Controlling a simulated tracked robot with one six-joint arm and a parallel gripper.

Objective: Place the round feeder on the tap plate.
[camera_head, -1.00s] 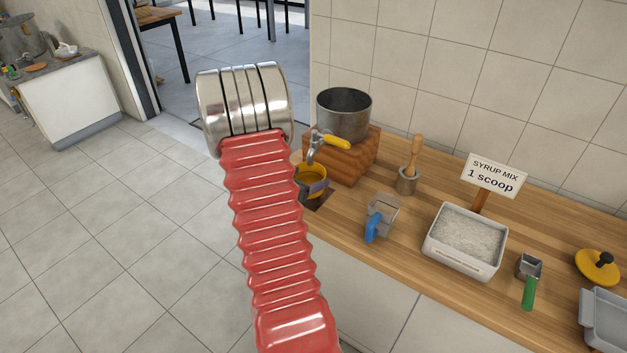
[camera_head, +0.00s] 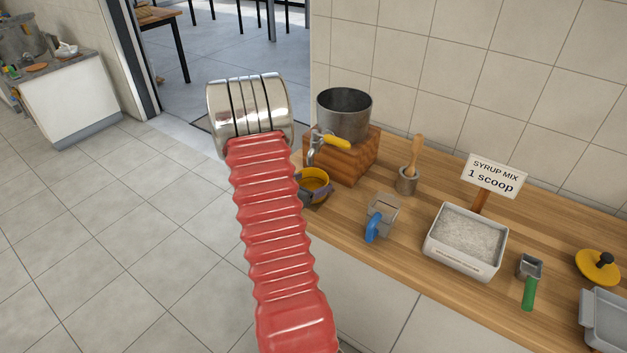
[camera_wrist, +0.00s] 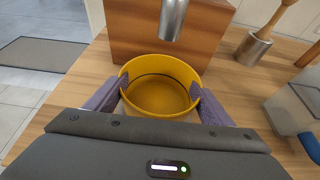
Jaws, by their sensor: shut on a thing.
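The round feeder is a yellow round tub (camera_head: 313,178) at the counter's left end, under the tap (camera_head: 316,152). My gripper (camera_head: 317,192) is shut on it, partly hidden by my arm. In the wrist view the feeder (camera_wrist: 160,98) is upright and looks empty, with a grey finger of my gripper (camera_wrist: 160,90) on either side. The tap's spout (camera_wrist: 173,20) is just beyond and above its far rim. The tap plate is not visible now; the feeder and gripper cover that spot. I cannot tell whether the feeder touches it.
A wooden block (camera_head: 347,160) carrying a steel pot (camera_head: 344,114) stands right behind the feeder. A clear scoop with a blue handle (camera_head: 373,228), a pestle in a steel cup (camera_head: 407,182) and a white tub (camera_head: 465,243) stand to the right. The counter's front edge is close.

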